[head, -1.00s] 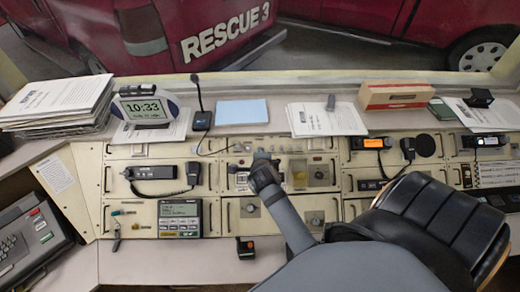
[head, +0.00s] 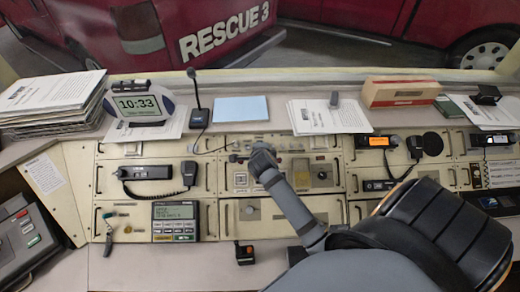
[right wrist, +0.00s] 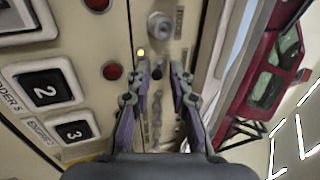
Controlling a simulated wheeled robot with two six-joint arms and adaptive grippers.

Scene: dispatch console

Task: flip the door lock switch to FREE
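My right gripper (head: 260,147) is over the top strip of the middle console panel (head: 240,208) in the head view, and its arm hides part of the panel. In the right wrist view the right gripper (right wrist: 160,70) is open, its two fingers apart on either side of a small dark part (right wrist: 157,73) on the cream strip. I cannot tell whether either finger touches it. A silver round control (right wrist: 160,25) and a small lit yellow lamp (right wrist: 141,52) sit beyond the fingertips. The labels are too small to read, so I cannot tell which control is the door lock switch. My left gripper is not in view.
Red round lamps (right wrist: 112,71) and big numbered buttons (right wrist: 46,88) lie left of the fingers in the wrist view. A gooseneck microphone (head: 199,117), a blue pad (head: 240,108) and papers (head: 325,117) stand behind the panel.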

